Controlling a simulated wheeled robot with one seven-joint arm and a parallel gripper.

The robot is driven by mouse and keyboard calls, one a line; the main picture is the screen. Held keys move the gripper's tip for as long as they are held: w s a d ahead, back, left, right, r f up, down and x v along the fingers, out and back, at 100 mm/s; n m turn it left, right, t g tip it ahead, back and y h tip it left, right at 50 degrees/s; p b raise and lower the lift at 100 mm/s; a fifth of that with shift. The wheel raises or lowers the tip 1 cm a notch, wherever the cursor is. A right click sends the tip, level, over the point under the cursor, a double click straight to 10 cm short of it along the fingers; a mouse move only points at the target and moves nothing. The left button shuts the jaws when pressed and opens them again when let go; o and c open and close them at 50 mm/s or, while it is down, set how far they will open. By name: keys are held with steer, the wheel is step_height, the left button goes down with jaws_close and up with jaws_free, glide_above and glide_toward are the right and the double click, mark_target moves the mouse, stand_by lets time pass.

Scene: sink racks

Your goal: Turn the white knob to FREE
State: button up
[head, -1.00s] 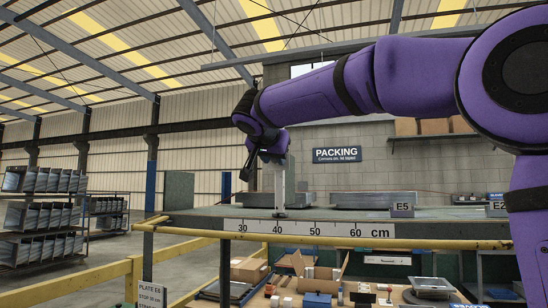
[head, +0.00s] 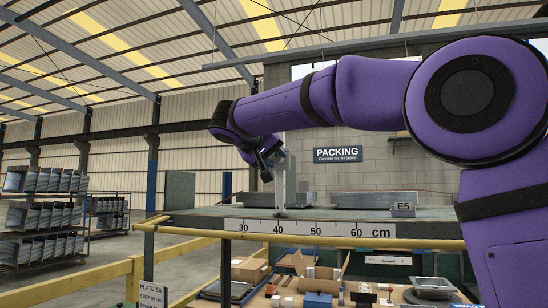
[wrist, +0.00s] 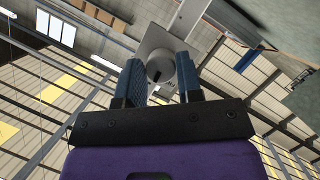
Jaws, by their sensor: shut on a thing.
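The white knob (wrist: 160,66) is a round, pale disc with a dark mark on its face, in the upper middle of the wrist view. It sits on a grey plate on an upright post. My gripper (wrist: 159,72) has one blue finger on each side of the knob and is shut on it. In the head view my gripper (head: 271,164) is tilted against the top of the pale post (head: 280,192) on the bench. The knob cannot be made out there. A small label under the knob is too small to read, and no FREE mark is legible.
The bench (head: 350,229) carries a centimetre scale along its front and flat grey plates (head: 375,200) right of the post. A yellow rail (head: 300,239) runs in front. Boxes and small parts lie on a lower table. Racks stand at the far left.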

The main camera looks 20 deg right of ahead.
steer(key=n+h, duration=0.1)
steer(key=n, duration=0.2)
steer(key=shift+f+h, duration=0.1)
steer(key=shift+h, duration=0.2)
steer(key=shift+a+n+h, duration=0.1)
steer(key=shift+n+h, duration=0.6)
steer(key=shift+n, duration=0.8)
steer(key=o, duration=0.9)
steer(key=v, duration=1)
steer(key=shift+s+a+f, duration=0.1)
steer(key=shift+a, duration=0.3)
steer(key=shift+d, duration=0.1)
